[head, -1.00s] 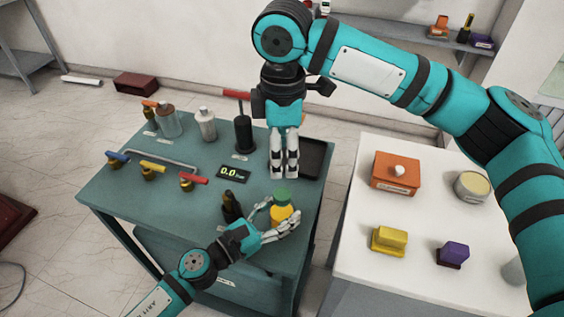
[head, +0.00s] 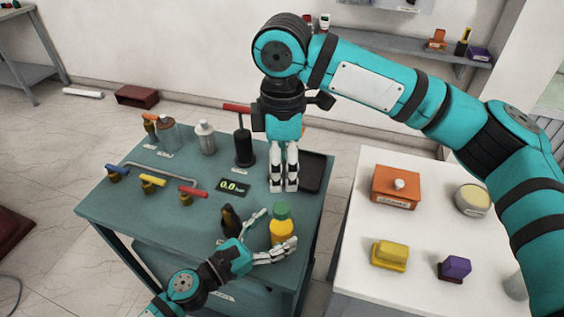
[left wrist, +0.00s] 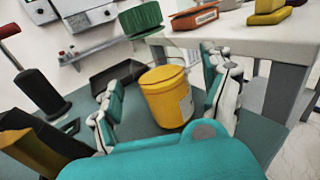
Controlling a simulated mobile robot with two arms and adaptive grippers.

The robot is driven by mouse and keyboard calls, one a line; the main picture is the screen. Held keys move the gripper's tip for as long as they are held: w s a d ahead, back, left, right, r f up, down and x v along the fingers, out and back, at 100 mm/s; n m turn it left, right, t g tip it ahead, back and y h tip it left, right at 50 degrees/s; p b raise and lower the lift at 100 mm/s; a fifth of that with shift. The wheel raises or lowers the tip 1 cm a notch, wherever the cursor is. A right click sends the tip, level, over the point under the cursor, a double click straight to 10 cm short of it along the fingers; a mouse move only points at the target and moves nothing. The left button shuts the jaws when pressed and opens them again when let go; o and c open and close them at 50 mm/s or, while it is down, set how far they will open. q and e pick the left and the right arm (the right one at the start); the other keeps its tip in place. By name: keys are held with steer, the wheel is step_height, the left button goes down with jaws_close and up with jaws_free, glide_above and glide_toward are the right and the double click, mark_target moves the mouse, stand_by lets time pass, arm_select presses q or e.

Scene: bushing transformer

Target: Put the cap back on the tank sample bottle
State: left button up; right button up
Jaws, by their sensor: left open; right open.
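The tank sample bottle (head: 283,233) stands near the table's front right edge. Its body shows yellow, with a green cap (head: 281,211) above it. In the left wrist view the green cap (left wrist: 141,18) appears above the yellow body (left wrist: 167,96), with a gap in between; I cannot tell whether a clear neck fills it. My left gripper (head: 280,228) is open, with fingers on either side of the bottle; it also shows in the left wrist view (left wrist: 165,100). My right gripper (head: 284,187) is open and empty, pointing down behind the bottle, beside a black tray.
A display (head: 233,187), coloured valves (head: 193,193) and a black pump with a red handle (head: 244,148) fill the table (head: 120,200). The black tray (head: 314,172) looks empty. A white table (head: 420,235) holds several blocks.

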arm_select(q)
steer(key=v, duration=1)
